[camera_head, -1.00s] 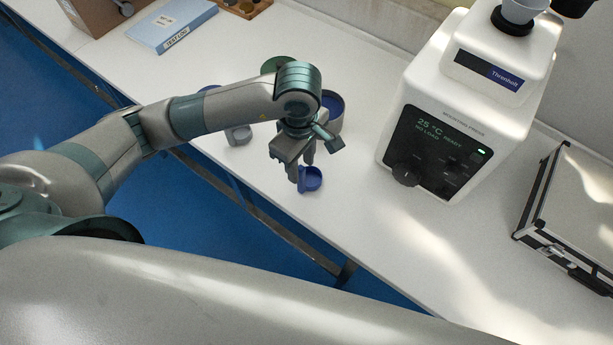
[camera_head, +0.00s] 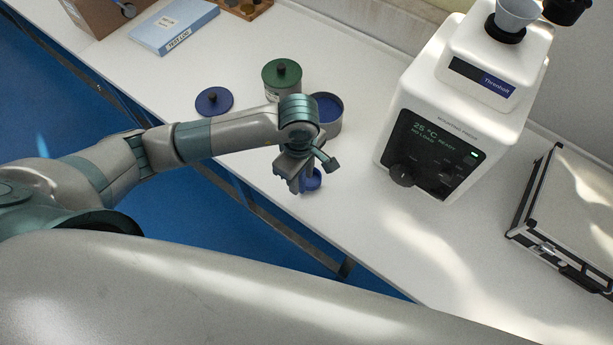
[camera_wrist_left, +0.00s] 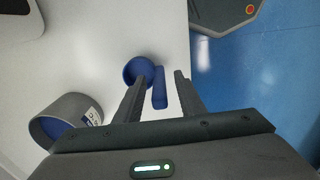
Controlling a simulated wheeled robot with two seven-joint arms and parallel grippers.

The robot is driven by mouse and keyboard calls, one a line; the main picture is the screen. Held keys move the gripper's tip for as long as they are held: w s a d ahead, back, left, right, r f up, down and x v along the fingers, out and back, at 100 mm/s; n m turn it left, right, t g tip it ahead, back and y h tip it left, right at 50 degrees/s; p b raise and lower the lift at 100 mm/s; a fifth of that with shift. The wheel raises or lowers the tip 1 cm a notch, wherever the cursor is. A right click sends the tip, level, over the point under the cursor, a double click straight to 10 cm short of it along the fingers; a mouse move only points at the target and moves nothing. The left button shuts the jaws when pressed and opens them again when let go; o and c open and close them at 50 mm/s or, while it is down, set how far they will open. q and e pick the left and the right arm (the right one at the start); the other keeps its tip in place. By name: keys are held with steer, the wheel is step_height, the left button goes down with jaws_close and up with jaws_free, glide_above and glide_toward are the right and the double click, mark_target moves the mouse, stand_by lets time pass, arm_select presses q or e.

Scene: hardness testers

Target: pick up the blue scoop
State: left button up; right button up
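The blue scoop (camera_head: 314,181) lies on the white table near its front edge, partly hidden by my left gripper (camera_head: 299,187) in the head view. In the left wrist view its round bowl (camera_wrist_left: 138,70) is at the left and its straight handle (camera_wrist_left: 160,88) lies between the two fingers of my left gripper (camera_wrist_left: 160,80). The fingers are apart, with a visible gap between the handle and the right finger. The left finger overlaps the bowl's edge in the picture; contact cannot be told. My right gripper is out of view.
A grey tub with blue contents (camera_head: 328,112) stands just behind the gripper. A green-lidded jar (camera_head: 281,78) and a blue lid (camera_head: 214,101) are farther back. The white tester (camera_head: 445,120) stands to the right, beside a silver case (camera_head: 570,210). The table front right is clear.

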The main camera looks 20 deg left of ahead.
arm_select(q)
steer(key=shift+c, duration=0.6)
jaws_close()
steer(key=shift+r, duration=0.15)
steer(key=shift+w+r+b, duration=0.1)
steer(key=shift+r+b, duration=0.45)
steer(key=shift+r, duration=0.1)
step_height(320, 180, up, 2)
steer(key=shift+r+b, duration=0.2)
steer(key=shift+b, duration=0.5)
steer(key=d+r+b, duration=0.3)
steer(key=d+r, duration=0.4)
steer(key=d, duration=0.4)
steer(key=shift+s+d, duration=0.35)
steer(key=shift+s, duration=0.1)
steer(key=shift+w, duration=0.1)
